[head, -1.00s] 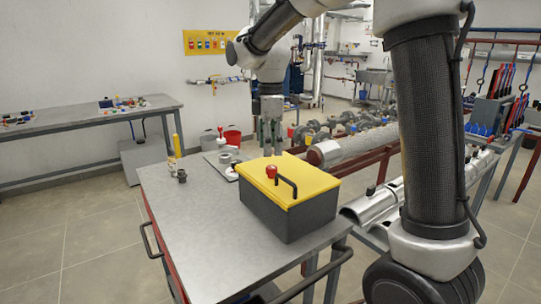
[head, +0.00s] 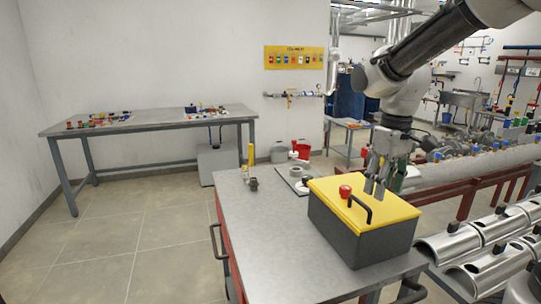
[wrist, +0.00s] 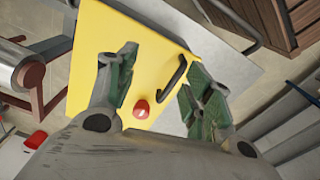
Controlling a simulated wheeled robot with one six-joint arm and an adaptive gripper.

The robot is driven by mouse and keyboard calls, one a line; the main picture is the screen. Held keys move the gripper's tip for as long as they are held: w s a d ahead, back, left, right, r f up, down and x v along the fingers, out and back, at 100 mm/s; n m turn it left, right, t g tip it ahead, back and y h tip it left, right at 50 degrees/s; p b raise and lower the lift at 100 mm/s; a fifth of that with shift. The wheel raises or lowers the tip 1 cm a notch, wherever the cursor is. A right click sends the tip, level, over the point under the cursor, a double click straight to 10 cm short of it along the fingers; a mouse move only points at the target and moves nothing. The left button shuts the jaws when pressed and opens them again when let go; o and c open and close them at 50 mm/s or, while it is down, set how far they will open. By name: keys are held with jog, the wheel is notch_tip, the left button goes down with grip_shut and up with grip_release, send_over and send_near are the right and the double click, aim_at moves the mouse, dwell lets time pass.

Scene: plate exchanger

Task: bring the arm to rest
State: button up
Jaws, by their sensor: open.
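My gripper (head: 376,178) is in the head view, at the end of my arm on the right side. It points down over the far right part of a grey box with a yellow lid (head: 340,226). In the wrist view my gripper's two fingers (wrist: 158,92) stand wide apart with nothing between them. The yellow lid (wrist: 112,50), its black handle (wrist: 172,84) and a red knob (wrist: 141,109) lie beyond the fingers. How high the fingertips are above the lid is hard to tell.
The box stands on a grey cart top (head: 270,240) with a yellow-handled valve (head: 251,175) and small fittings at its far side. A long table (head: 160,123) is along the back wall. Metal half-shells (head: 470,250) lie right of the cart. Open floor is at left.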

jog(key=s+d+r+m+t, duration=0.1)
jog(key=s+d+m+t, duration=0.1)
jog(key=s, duration=0.6)
jog(key=s+d+r+m+t, duration=0.2)
jog(key=s+d+m, duration=0.2)
jog(key=s+d, duration=0.3)
jog(key=shift+s+r, duration=0.15)
jog(key=shift+s, duration=0.35)
